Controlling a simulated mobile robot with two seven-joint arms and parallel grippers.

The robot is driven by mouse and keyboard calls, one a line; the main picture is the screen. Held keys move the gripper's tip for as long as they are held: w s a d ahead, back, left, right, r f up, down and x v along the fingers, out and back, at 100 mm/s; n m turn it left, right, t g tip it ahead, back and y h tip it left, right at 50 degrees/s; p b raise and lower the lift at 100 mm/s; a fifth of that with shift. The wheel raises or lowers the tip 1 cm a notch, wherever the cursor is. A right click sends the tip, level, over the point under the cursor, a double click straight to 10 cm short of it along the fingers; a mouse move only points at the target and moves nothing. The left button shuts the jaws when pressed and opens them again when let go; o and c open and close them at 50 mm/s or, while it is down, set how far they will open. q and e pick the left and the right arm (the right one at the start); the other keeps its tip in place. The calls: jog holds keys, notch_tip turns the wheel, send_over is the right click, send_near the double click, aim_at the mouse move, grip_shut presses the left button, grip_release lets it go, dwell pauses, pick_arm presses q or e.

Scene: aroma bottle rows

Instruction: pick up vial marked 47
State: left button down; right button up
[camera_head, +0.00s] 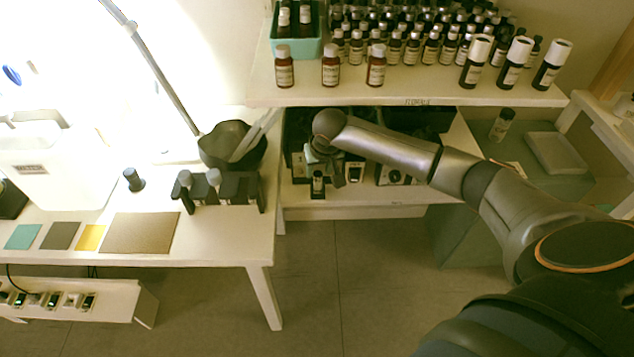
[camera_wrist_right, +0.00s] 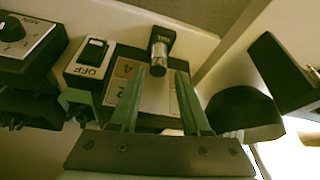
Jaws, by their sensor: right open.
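In the head view my right gripper (camera_head: 323,160) is just above that vial, partly hidden by my wrist.
A switch box marked OFF (camera_wrist_right: 92,62) and a dial box (camera_wrist_right: 22,35) stand beside the fingers. The upper shelf (camera_head: 430,92), crowded with bottles, overhangs my arm. A dark bowl (camera_head: 215,148) is on the left table. Floor in front is clear.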

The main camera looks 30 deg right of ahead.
aim_at(319, 176)
jog(key=shift+b+x, duration=0.45)
jog(key=shift+x, duration=2.45)
jog(key=shift+s, duration=0.15)
jog(key=shift+c, duration=0.4)
grip_shut()
jog(key=shift+d, duration=0.1)
